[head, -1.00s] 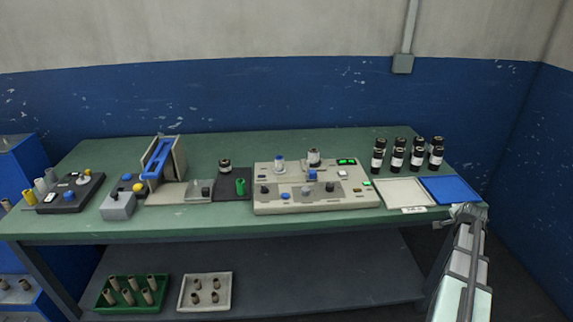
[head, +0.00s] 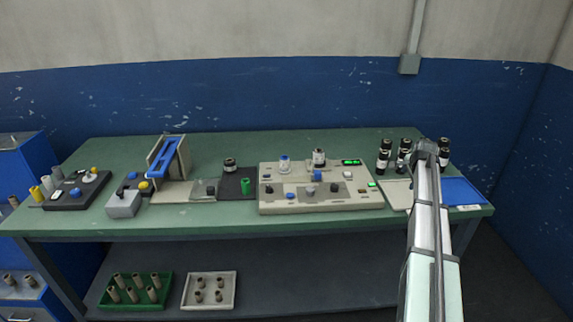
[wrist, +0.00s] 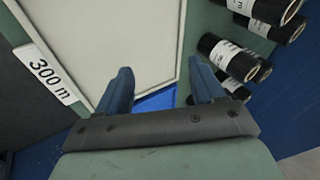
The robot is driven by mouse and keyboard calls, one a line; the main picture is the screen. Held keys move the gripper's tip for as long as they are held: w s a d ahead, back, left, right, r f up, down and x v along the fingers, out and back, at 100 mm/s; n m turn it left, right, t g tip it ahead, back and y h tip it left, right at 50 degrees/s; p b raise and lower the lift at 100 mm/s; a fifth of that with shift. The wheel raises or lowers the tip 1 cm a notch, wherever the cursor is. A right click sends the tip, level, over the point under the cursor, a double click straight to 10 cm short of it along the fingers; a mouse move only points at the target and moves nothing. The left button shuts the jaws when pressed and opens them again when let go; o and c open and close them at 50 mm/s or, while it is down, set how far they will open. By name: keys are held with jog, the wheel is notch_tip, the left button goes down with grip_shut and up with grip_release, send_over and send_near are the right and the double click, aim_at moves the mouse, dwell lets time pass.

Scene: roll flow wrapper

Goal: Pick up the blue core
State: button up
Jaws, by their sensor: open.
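My gripper (wrist: 161,70) is open in the wrist view, its two dark blue fingers apart with nothing held between them. In the head view the arm's end (head: 427,150) is over the right end of the table, in front of the black rolls. I cannot pick out a plainly blue core.
Black labelled rolls (head: 383,161) stand at the back right; they also show in the wrist view (wrist: 228,58). Below the gripper are a pale tray (wrist: 110,30) and a blue tray (head: 462,191).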

jog(key=w+a+r+g+y, duration=0.1)
jog(key=w+a+r, duration=0.1)
jog(key=w+a, duration=0.35)
jog(key=w+a+r+g, duration=0.1)
jog(key=w+a+r, duration=0.1)
jog(key=a, duration=0.7)
jog(key=w+a+r+g+y, duration=0.15)
jog(key=w+a, duration=0.25)
jog(key=a, duration=0.4)
notch_tip(320, 180, up, 8)
jog(key=g, duration=0.2)
send_over(284, 161)
jog(key=w, duration=0.2)
jog(key=shift+h, duration=0.25)
notch_tip(284, 161, down, 9)
jog(key=shift+d+r, duration=0.1)
jog(key=shift+s+f, duration=0.1)
jog(key=shift+f, duration=2.45)
jog(key=c, duration=1.1)
